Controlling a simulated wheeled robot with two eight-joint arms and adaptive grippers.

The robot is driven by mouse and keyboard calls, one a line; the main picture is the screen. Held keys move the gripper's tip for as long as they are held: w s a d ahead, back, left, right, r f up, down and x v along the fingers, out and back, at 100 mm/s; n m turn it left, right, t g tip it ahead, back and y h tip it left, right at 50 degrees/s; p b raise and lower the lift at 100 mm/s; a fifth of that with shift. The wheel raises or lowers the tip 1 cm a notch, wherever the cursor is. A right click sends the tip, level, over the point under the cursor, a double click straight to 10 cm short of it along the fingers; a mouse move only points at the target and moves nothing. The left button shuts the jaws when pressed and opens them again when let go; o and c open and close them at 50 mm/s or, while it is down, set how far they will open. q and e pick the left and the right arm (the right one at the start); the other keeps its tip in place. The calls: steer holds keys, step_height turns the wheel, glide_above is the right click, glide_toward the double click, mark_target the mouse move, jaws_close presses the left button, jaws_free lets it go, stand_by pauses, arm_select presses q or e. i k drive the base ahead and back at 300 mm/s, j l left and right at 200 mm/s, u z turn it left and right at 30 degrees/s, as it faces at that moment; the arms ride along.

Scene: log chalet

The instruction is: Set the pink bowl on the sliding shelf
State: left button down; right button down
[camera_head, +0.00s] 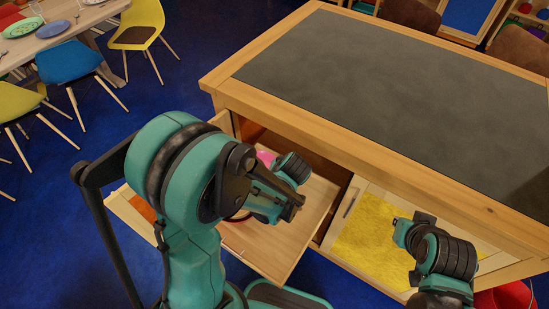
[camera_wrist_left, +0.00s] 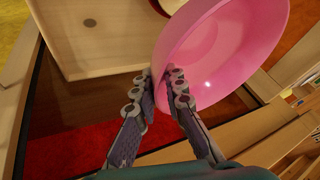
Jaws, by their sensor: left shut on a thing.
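The pink bowl (camera_wrist_left: 225,50) fills the upper middle of the left wrist view, tilted, with its inside showing. My left gripper (camera_wrist_left: 160,82) is shut on its rim, with the fingers on either side of the wall. In the head view only a small pink patch of the bowl (camera_head: 265,158) shows behind my left arm. The sliding shelf (camera_head: 290,240) is a light wooden board pulled out from the cabinet, partly hidden by that arm. My right arm's end (camera_head: 412,232) is over the cabinet's yellow-panelled door; its fingers cannot be made out clearly.
The cabinet has a dark grey top (camera_head: 400,90) with a wooden edge. An open door (camera_head: 222,122) stands at the cabinet's left. Chairs and a laid table are at the upper left, beyond blue floor.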

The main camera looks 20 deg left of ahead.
mark_target(286, 230)
steer(key=u, duration=1.45)
steer(key=k+l+u, duration=0.2)
steer(key=k+l, duration=0.2)
steer(key=k+l+u, duration=0.25)
steer(key=k, duration=0.35)
